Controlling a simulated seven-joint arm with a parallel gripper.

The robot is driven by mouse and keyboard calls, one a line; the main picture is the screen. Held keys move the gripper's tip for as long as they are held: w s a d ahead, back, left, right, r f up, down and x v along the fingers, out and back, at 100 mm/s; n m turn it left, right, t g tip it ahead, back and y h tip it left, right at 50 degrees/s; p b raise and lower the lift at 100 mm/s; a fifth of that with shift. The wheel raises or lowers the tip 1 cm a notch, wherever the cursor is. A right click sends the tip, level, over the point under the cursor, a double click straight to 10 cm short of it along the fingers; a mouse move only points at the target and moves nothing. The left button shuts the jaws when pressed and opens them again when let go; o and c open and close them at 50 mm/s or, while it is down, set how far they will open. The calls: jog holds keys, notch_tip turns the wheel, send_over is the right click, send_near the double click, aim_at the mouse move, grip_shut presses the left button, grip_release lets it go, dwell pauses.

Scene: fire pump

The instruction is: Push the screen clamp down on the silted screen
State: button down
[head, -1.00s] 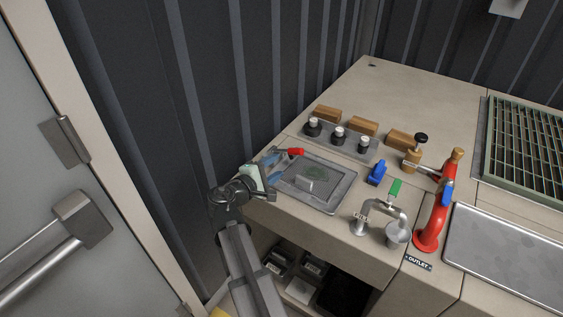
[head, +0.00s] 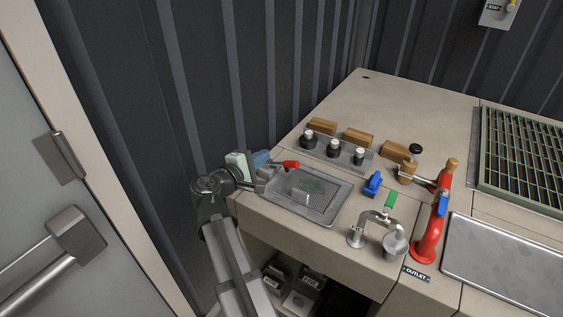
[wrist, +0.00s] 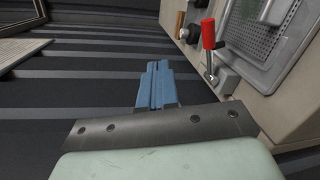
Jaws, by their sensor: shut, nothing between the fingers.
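The screen clamp has a red handle (head: 291,164) on a metal lever at the left edge of the grey screen tray (head: 325,218). The handle lies roughly level in the head view. The wrist view shows the red handle (wrist: 208,35) at upper right. The silted screen (head: 318,205) lies in the tray, with a greenish patch and a small upright grip (head: 299,190); its mesh (wrist: 250,42) also shows in the wrist view. My gripper (head: 262,157) has blue fingers (wrist: 158,72), shut and empty, left of the handle and apart from it.
Several black knobs (head: 333,147) and wooden blocks (head: 358,135) stand behind the tray. The dark corrugated wall (head: 215,90) is close behind my gripper.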

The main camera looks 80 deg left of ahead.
jog(key=s+a+r+m+g+h, duration=0.1)
jog(key=a+r+m+h, duration=0.25)
jog(key=m, duration=0.45)
jog(key=w+a+f+m+g+h, duration=0.1)
jog(key=w+a+f+m, duration=0.1)
jog(key=w+f+m, duration=0.6)
jog(key=shift+w+a+f+m+h, duration=0.15)
jog(key=shift+w+f+m+h, duration=0.2)
jog(key=shift+f+m, duration=0.9)
jog(key=shift+f, duration=0.1)
